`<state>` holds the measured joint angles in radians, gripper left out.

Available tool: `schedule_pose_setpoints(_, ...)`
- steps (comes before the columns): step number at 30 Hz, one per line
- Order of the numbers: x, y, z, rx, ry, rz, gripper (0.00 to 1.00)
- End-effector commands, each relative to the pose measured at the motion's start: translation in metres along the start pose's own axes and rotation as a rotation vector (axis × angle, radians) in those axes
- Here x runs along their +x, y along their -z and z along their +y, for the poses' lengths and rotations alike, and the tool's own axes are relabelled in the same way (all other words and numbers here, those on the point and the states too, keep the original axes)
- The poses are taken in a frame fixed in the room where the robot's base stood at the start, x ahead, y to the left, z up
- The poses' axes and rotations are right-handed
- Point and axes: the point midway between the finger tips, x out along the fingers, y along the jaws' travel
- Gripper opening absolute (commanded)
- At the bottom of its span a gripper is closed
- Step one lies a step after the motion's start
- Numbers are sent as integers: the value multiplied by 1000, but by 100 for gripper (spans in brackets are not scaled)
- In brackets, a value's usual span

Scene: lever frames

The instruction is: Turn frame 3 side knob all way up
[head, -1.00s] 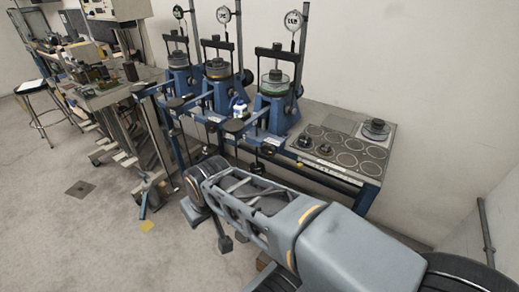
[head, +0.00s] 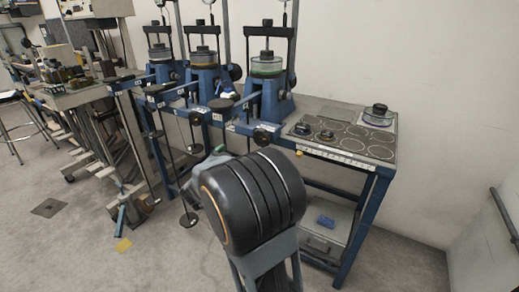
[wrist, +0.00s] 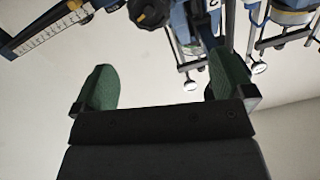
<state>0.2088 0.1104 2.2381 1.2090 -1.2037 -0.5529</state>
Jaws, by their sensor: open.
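Three blue lever frames stand in a row on the bench in the head view; the rightmost frame (head: 267,95) has a clear cell with a green ring. Their number labels are too small to read. A dark round side knob (head: 291,80) sits on the right flank of the rightmost frame.
A grey panel with ringed spots (head: 345,140) lies right of the frames, holding several dark weights. A scale-marked beam (wrist: 45,32) crosses the upper left of the wrist view. Hanging weights (head: 188,219) are below the bench. Floor at right is clear.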

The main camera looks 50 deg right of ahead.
Motion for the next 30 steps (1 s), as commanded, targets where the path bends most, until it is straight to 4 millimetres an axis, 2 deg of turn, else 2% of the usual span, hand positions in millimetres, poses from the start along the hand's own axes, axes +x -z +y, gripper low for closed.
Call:
schedule_pose_setpoints(5,16,-4,11,-11,-59,27,100)
schedule_pose_setpoints(21,112,-2,16,-11,-58,26,100)
schedule_pose_setpoints(30,137,0,17,-11,-56,26,100)
